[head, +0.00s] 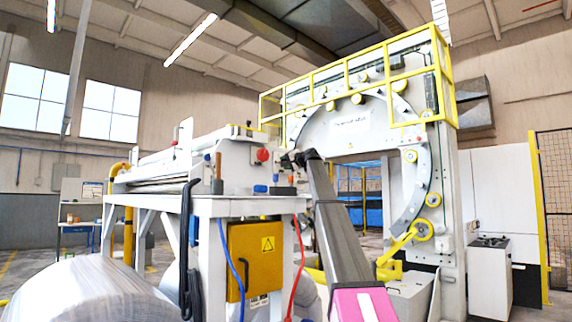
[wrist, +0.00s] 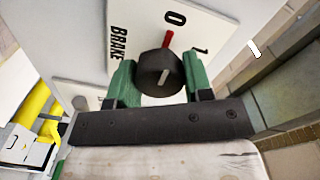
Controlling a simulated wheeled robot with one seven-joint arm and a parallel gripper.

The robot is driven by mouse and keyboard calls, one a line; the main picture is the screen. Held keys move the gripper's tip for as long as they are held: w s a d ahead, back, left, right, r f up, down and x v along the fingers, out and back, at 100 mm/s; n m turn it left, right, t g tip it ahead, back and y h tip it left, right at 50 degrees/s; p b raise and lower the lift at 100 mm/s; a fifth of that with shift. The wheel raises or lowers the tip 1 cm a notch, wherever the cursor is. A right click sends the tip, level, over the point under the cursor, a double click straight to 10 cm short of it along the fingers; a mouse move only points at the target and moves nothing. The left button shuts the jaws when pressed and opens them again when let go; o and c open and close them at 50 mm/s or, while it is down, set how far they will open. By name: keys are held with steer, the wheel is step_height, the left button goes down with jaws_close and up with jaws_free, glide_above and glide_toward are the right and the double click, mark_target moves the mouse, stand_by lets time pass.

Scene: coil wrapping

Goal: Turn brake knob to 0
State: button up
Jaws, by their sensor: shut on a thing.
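The brake knob (wrist: 158,66) is dark and round, in front of a white plate (wrist: 205,38) marked BRAKE, 0 and 1. A red line shows just above it, ending close to the 0; the 1 is farther right. A short white line is on the knob's near face. My gripper (wrist: 160,78) has its green fingers on both sides of the knob, shut on it. In the head view my gripper (head: 293,158) is at the machine's right end; the knob cannot be made out there.
A white machine frame (head: 205,205) with a yellow electrical box (head: 254,262) stands left of my arm. A red button (head: 263,155) is close to my gripper. A large ring machine with yellow railings (head: 360,68) stands behind. A wrapped coil (head: 85,290) lies at lower left.

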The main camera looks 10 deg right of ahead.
steer(key=shift+f, duration=0.15)
steer(key=o, duration=0.9)
steer(key=v, duration=1.1)
